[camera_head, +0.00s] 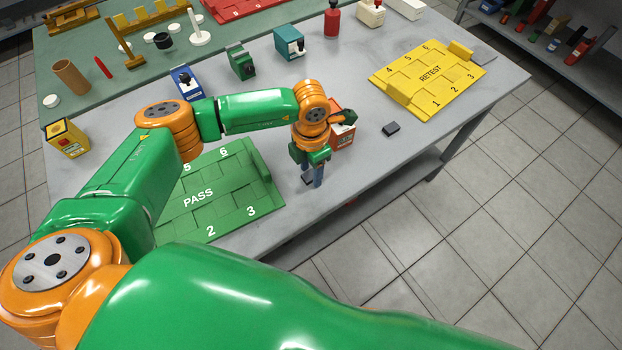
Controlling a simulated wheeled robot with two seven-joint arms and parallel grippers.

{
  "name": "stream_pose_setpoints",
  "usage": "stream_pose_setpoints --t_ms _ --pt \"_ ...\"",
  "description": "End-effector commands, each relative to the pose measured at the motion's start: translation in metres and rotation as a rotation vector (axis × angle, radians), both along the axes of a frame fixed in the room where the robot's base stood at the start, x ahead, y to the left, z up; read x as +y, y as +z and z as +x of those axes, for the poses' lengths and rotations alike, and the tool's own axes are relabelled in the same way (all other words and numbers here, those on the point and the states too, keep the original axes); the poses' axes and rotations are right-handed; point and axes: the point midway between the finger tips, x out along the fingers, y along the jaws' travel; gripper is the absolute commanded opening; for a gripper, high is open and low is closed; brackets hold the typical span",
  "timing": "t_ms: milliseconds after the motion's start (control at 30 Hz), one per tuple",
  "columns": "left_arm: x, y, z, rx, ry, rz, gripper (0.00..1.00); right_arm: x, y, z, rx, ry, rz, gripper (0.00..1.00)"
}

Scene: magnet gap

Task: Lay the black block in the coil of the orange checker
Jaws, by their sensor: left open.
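My left gripper (313,179) points down over the grey table, just right of the green PASS tray. It is open. A small dark block (307,179) shows at its fingertips, partly covered by a finger; I cannot tell whether it touches them. Another black block (391,129) lies flat on the table to the right, clear of the gripper. The orange checker (342,135), a box with a pale part on top, stands just behind my left wrist, which hides part of it. Its coil cannot be made out. My right gripper is not in view.
The green PASS tray (262,200) lies left of the gripper. The yellow RETEST tray (421,110) lies at right. Blue (187,83), green (241,62), teal (289,43) and yellow (67,138) devices stand around. Table is clear around the right black block.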

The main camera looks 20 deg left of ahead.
Motion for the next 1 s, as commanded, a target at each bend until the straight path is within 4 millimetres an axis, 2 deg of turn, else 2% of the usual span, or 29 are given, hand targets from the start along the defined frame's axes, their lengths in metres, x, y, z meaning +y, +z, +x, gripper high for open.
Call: stream_pose_setpoints --t_ms 167,300,333,367,567,1000 --pt "0.000 0.001 0.000 0.000 0.000 0.000 0.50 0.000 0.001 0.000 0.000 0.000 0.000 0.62" --pt "0.000 0.001 0.000 0.000 0.000 0.000 0.12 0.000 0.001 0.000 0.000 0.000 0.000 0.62" --pt "0.000 0.001 0.000 0.000 0.000 0.000 0.04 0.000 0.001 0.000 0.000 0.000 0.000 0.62" --pt "0.000 0.001 0.000 0.000 0.000 0.000 0.00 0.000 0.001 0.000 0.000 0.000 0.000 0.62" --pt "0.000 0.007 0.000 0.000 0.000 0.000 0.00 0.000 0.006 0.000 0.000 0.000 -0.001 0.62" --pt "0.000 0.053 0.000 -0.001 0.000 0.000 0.00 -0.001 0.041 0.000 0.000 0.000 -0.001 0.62"
